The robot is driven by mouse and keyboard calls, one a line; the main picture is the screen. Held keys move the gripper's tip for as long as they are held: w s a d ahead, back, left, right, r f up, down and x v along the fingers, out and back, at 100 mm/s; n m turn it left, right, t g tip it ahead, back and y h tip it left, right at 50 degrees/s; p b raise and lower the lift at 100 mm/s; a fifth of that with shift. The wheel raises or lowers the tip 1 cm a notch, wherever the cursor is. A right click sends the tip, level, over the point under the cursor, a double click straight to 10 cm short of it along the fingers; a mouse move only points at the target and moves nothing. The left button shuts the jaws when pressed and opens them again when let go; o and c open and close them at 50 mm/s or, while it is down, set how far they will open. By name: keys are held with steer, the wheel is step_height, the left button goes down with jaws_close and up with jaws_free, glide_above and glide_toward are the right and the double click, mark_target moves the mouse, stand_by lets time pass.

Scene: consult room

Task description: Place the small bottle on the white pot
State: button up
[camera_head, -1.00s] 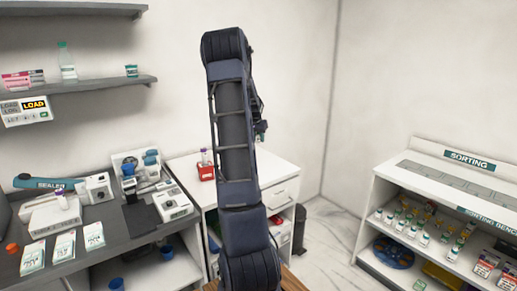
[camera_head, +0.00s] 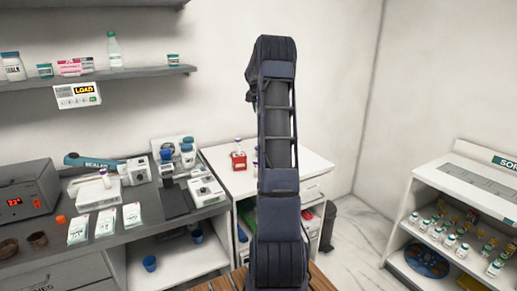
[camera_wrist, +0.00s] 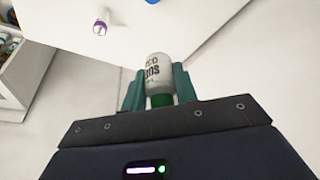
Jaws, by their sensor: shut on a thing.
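My gripper (camera_wrist: 158,84) is shut on the small bottle (camera_wrist: 156,67) in the wrist view. The bottle is white with dark lettering and a green cap. The cap end lies toward the gripper body, between the two green fingers. In the head view my arm hides the gripper and the bottle. I cannot pick out the white pot with certainty; a white jar (camera_head: 13,67) with a dark label stands at the left of the wall shelf.
A grey counter (camera_head: 150,212) holds a sealer, cards and devices. A white cabinet (camera_head: 310,163) beside it bears a red rack (camera_head: 238,161). A sorting bench (camera_head: 450,185) with several bottles stands right. A purple-ended vial (camera_wrist: 101,23) shows in the wrist view. Open floor lies between cabinet and bench.

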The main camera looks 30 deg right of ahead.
steer(key=shift+w+f, duration=0.15)
steer(key=shift+f, duration=0.05)
step_height(320, 180, down, 19)
steer(key=shift+a+f, duration=0.1)
steer(key=shift+f, duration=0.1)
stand_by(0.4)
steer(key=shift+f, duration=0.1)
steer(key=o, duration=1)
steer(key=shift+c, duration=0.2)
